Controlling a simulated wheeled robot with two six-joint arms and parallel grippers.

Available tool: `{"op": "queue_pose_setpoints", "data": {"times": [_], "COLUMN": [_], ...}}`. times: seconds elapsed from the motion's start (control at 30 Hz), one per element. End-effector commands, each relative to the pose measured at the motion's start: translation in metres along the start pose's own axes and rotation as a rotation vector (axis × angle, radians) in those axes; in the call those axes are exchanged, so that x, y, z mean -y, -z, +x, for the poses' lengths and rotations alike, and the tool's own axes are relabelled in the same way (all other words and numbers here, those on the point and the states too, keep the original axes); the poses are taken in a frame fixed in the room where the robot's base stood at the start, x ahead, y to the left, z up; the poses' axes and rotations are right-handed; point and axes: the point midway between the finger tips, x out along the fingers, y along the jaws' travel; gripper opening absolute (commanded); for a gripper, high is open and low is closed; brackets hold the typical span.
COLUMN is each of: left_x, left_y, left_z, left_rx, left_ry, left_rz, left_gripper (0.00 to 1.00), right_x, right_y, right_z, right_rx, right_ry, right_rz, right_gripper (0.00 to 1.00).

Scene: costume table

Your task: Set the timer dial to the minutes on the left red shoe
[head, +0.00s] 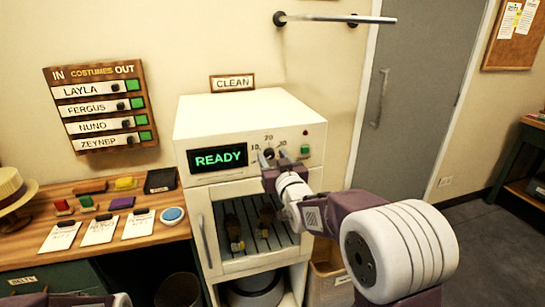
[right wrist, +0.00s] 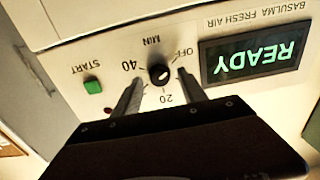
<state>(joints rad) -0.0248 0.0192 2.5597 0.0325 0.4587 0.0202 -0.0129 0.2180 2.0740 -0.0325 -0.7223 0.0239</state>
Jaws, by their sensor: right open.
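The timer dial (head: 268,154) is a small black knob on the front panel of a white cabinet (head: 250,118). It also shows in the right wrist view (right wrist: 158,74), upside down, with OFF, 20 and 40 readable around it. I cannot tell where its pointer stands. My right gripper (right wrist: 158,84) is open, with one finger on each side of the dial and no clear contact. It also shows in the head view (head: 273,167). Two dark brownish shoes (head: 236,222) with small tags are behind the cabinet's glass door; the tag writing is too small to read. My left gripper is out of view.
The display (head: 218,158) reads READY. A green START button (right wrist: 92,87) and a red light sit beside the dial. A wooden table (head: 110,262) at left holds clipboards, a hat and small coloured items. A rail and a grey door (head: 415,90) are behind.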

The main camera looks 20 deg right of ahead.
Motion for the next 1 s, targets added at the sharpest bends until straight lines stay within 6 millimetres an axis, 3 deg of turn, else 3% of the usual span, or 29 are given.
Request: {"op": "queue_pose_setpoints", "data": {"times": [0.27,0.43,0.77,1.0], "left_x": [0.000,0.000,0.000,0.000], "left_y": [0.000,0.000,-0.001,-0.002], "left_z": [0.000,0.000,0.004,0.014], "left_rx": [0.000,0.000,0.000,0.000], "left_ry": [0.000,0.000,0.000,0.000], "left_rz": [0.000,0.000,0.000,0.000], "left_gripper": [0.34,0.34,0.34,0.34], "right_x": [0.000,0.000,0.000,-0.001], "right_y": [-0.001,-0.001,-0.002,-0.002], "right_z": [0.002,0.002,0.002,0.002], "right_rx": [0.001,0.001,0.001,-0.002], "right_ry": [0.000,0.000,0.000,0.000], "right_rz": [0.000,0.000,0.038,0.185], "right_gripper": [0.47,0.00,0.00,0.00]}}
